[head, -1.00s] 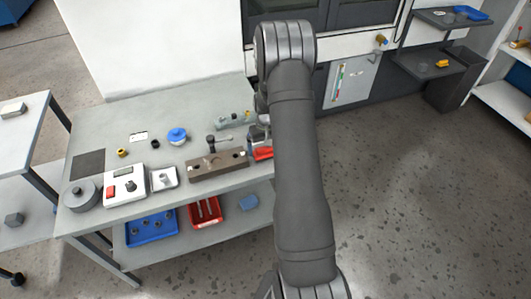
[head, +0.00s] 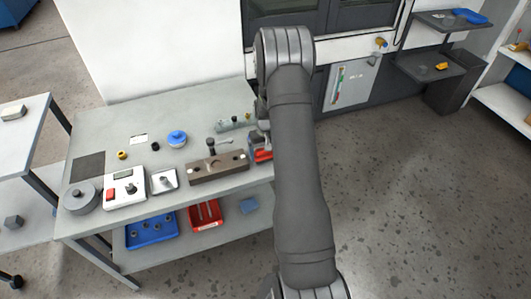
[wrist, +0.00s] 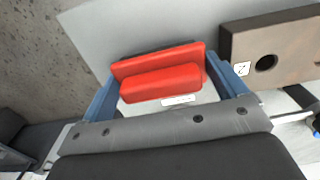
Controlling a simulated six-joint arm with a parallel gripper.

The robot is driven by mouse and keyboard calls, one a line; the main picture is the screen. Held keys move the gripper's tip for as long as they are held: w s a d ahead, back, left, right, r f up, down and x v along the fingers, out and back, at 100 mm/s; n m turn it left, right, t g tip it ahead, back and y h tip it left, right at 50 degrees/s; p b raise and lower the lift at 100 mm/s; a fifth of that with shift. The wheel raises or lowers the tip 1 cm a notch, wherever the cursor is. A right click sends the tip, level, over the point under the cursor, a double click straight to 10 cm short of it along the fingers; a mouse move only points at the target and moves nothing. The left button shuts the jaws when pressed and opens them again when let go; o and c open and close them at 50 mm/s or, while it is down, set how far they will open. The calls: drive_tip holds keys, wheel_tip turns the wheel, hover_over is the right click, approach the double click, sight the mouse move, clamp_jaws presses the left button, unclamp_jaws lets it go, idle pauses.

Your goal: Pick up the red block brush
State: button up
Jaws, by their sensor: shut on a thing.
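The red block brush (wrist: 160,84) lies between the two blue fingers of my gripper (wrist: 161,66) in the wrist view. The fingers are shut on its two ends. A small white label shows along its near edge. In the head view the brush (head: 263,156) is at the right end of the grey workbench (head: 105,127), partly hidden by my arm. My gripper (head: 259,142) is just above it there. I cannot tell whether the brush still touches the bench.
A brown fixture block with holes (head: 218,168) stands close to the left of the brush; it also shows in the wrist view (wrist: 290,45). A grey-green valve part (head: 232,124) lies behind. Blue (head: 152,229) and red (head: 205,214) bins sit on the lower shelf.

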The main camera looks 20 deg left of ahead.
drive_tip(key=r, duration=0.1)
drive_tip(key=d+r, duration=0.1)
drive_tip(key=r, duration=0.2)
drive_tip(key=shift+w+d+r, duration=0.1)
drive_tip(key=shift+d, duration=0.15)
drive_tip(key=d+r, duration=0.6)
drive_tip(key=d, duration=0.4)
drive_tip(key=shift+d, duration=0.1)
drive_tip(key=shift+o, duration=1.2)
drive_tip(key=shift+c, duration=0.6)
